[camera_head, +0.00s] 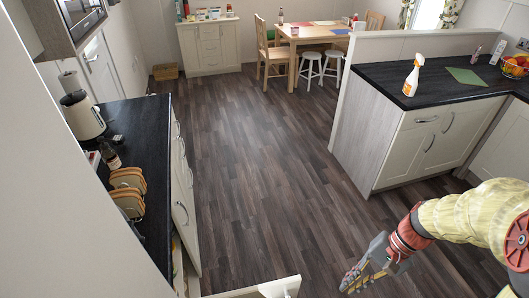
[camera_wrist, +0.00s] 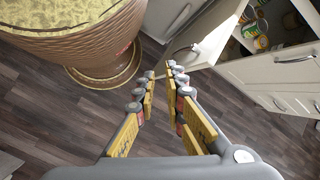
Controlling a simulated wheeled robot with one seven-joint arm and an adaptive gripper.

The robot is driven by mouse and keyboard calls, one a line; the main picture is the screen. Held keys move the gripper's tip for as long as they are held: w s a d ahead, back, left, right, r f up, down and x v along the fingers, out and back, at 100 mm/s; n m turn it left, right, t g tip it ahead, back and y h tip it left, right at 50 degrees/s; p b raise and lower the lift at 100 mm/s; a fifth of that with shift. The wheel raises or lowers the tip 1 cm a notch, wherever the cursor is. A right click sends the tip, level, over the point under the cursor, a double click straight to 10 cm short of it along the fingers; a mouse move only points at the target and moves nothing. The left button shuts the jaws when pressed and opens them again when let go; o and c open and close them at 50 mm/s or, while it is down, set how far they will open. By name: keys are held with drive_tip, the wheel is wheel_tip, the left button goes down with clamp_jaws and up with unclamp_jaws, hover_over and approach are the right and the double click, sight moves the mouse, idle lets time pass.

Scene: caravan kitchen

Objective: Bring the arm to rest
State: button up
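My gripper (camera_head: 363,275) hangs over the wood floor at the lower right of the head view, at the end of my yellow arm with its red joint. It points down and to the left. In the wrist view my gripper (camera_wrist: 158,82) shows its two yellow-padded fingers with a gap between them and nothing held. The fingers are apart from every cabinet in the head view.
The left counter (camera_head: 155,170) holds a kettle and a toast rack. The floor (camera_head: 250,170) between is clear.

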drive_tip(key=a+r+n+t+h, duration=0.2)
drive_tip(key=r+n+t+h, duration=0.1)
drive_tip(key=r, duration=0.7)
drive_tip(key=s+a+r+n+t+h, duration=0.1)
drive_tip(key=r+n+t, duration=0.3)
drive_tip(key=r, duration=0.6)
drive_tip(key=shift+a+r+n+t+h, duration=0.25)
drive_tip(key=shift+a+n+t+h, duration=0.05)
drive_tip(key=shift+a+h, duration=0.6)
